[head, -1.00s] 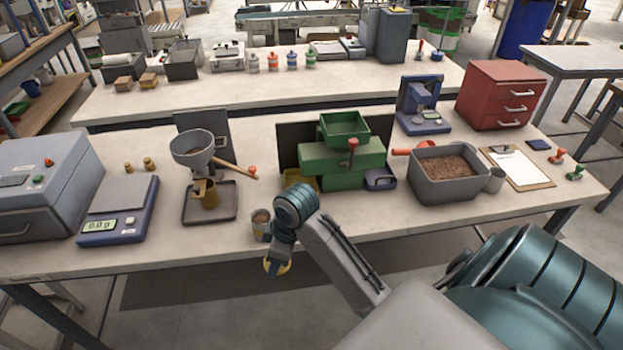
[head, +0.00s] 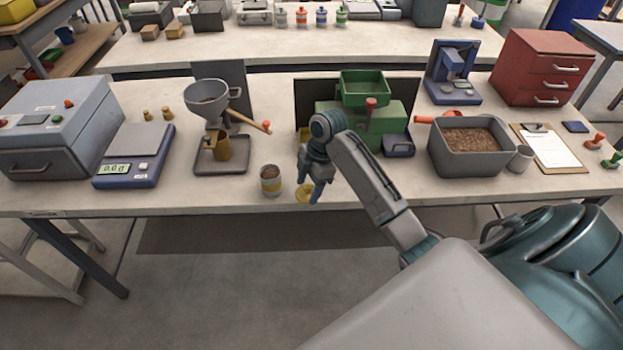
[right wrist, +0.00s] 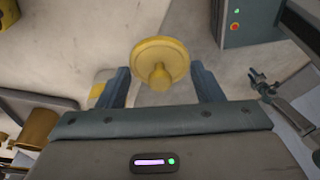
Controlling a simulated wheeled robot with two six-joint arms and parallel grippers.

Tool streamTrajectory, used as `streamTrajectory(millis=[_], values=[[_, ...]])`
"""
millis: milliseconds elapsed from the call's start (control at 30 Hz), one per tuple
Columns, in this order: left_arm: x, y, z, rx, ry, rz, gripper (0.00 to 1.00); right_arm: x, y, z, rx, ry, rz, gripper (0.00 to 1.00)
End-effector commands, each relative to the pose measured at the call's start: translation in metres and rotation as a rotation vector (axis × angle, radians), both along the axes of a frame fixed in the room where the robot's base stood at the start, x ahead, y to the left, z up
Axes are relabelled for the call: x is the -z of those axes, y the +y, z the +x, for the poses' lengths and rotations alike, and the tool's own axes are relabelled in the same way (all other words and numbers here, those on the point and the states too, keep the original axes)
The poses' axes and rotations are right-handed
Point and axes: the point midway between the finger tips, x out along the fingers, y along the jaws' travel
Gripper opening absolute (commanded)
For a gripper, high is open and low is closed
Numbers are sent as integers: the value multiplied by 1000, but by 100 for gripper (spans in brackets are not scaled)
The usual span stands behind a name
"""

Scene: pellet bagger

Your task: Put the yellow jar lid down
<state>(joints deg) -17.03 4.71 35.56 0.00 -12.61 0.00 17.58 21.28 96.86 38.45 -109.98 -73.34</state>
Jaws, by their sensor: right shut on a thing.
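The yellow jar lid (head: 304,193) is at my right gripper (head: 316,190), close to the front edge of the workbench, just right of the open jar (head: 270,181). In the right wrist view the round lid (right wrist: 160,60), with its knob towards the camera, sits between the two fingers of my right gripper (right wrist: 161,86), which is shut on it. I cannot tell whether the lid touches the bench top. The jar stands upright, uncovered, with brown contents. My left gripper is not in view.
On the workbench (head: 330,197), a funnel stand with a tray (head: 222,167) is left of the jar, and a scale (head: 133,155) is further left. A green machine (head: 380,130) stands behind my right arm. A grey pellet bin (head: 468,165) is to the right.

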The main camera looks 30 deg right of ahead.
Motion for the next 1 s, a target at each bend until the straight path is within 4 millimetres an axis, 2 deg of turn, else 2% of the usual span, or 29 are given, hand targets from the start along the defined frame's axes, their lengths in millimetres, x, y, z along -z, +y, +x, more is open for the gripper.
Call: streamTrajectory(millis=[33,100,300,433,667,1000], values=[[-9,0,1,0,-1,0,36,-4,-9,11,4,2,-1,39],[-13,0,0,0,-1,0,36,-2,-19,21,4,2,-1,39],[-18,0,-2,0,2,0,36,4,-34,40,2,1,0,39],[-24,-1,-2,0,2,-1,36,11,-36,41,1,3,1,39],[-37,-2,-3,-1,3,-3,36,38,-35,40,0,2,0,39],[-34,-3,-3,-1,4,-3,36,43,-35,41,1,0,-1,39]])
